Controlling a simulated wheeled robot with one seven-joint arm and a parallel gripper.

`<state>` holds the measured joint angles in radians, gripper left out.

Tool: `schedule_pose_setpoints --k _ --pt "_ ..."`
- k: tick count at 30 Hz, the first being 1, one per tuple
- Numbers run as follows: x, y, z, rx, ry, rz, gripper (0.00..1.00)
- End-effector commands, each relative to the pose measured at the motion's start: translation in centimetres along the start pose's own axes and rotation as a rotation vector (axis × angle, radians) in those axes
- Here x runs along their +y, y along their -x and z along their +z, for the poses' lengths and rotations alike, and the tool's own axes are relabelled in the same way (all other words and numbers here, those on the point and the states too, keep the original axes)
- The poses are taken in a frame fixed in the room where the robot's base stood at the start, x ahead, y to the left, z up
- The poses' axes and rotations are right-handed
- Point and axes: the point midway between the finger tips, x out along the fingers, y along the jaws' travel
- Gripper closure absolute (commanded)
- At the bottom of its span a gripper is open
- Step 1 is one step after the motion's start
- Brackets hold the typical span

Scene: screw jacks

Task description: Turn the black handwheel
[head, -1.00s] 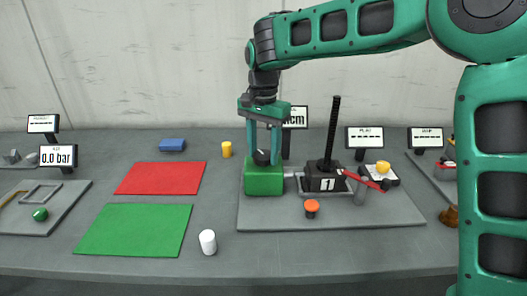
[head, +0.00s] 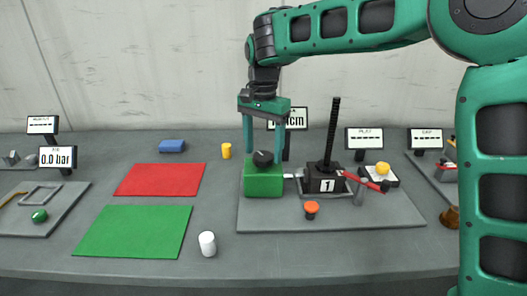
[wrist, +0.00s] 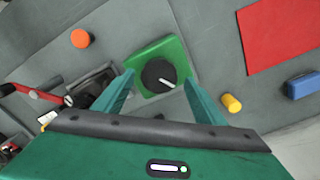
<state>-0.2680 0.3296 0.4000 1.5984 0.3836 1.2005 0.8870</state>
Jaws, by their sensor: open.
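The black handwheel (head: 263,159) sits on top of a green block (head: 264,183) on the grey plate. In the wrist view the handwheel (wrist: 158,74) is a round black disc with a white mark pointing toward the lower right of the picture. My gripper (head: 263,150) points down above the block, its two fingers apart on either side of the handwheel. It also shows in the wrist view (wrist: 160,90), open, with nothing between the fingers touching them as far as I can see.
A black jack (head: 322,180) marked 1 with a tall screw and red lever stands right of the green block. An orange button (head: 312,207) is in front.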

Motion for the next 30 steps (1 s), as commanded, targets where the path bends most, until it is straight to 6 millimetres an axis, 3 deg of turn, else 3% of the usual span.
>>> schedule_pose_setpoints --k 9,15,30 --pt "-0.2 6.0 -0.1 0.002 0.000 -0.004 0.36" --pt "-0.1 8.6 -0.1 0.002 -0.001 -0.003 0.36" --pt "-0.1 9.7 -0.2 0.001 -0.001 -0.002 0.36"
